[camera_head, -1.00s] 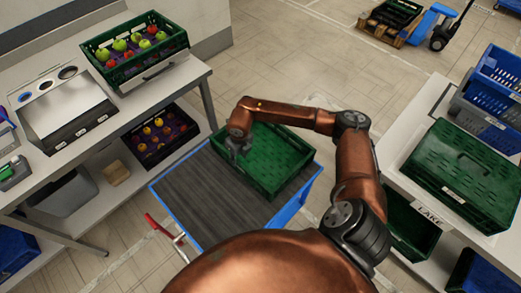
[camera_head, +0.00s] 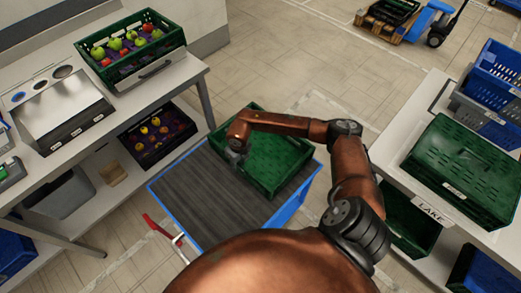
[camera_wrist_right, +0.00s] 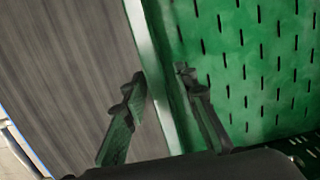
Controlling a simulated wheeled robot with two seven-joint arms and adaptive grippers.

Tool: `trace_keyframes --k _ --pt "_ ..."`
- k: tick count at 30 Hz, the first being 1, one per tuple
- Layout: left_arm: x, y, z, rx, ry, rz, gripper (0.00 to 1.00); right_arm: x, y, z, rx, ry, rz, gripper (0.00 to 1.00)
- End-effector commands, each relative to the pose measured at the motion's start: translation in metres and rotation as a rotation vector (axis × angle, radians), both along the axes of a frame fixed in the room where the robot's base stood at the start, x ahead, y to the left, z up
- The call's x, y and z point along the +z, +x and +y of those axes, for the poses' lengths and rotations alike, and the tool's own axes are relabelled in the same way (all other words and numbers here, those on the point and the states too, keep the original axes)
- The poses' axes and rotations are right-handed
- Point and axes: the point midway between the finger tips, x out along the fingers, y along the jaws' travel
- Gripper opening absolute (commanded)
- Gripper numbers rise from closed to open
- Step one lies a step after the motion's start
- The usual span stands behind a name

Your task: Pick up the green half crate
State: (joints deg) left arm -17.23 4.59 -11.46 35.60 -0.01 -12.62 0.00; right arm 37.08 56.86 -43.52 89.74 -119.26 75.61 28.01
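The green half crate (camera_head: 278,152) is empty and sits on the far right part of a grey-topped, blue-edged cart (camera_head: 205,200). My right gripper (camera_head: 235,157) is at the crate's left wall, pointing down. In the right wrist view, the crate (camera_wrist_right: 262,60) fills the right side. There the right gripper (camera_wrist_right: 163,88) is open, with one finger outside the wall over the cart top and the other inside the crate. The wall's rim runs between the fingers, and I see a gap on the outer side. My left gripper is not in view.
A table at left bears a green crate of apples (camera_head: 130,45), with a dark crate of fruit (camera_head: 158,140) on the shelf below. The cart's near left part is clear.

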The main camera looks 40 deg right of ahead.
Motion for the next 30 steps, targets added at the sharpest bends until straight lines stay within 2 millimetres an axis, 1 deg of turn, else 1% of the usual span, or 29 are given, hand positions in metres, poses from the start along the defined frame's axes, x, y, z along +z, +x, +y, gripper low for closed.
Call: trace_keyframes --k 1,9,11,30 --pt "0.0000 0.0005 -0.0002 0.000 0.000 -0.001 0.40 0.0001 0.0001 -0.0001 0.000 0.000 0.000 0.22" --pt "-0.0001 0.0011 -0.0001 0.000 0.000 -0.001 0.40 0.0003 0.0001 0.0000 0.000 0.000 0.000 0.03" --pt "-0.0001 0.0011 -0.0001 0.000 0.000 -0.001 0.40 0.0003 0.0001 -0.0001 0.000 0.000 0.000 0.00" --pt "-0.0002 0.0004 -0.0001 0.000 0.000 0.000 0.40 0.0015 0.0012 -0.0004 0.000 -0.001 -0.002 0.00"
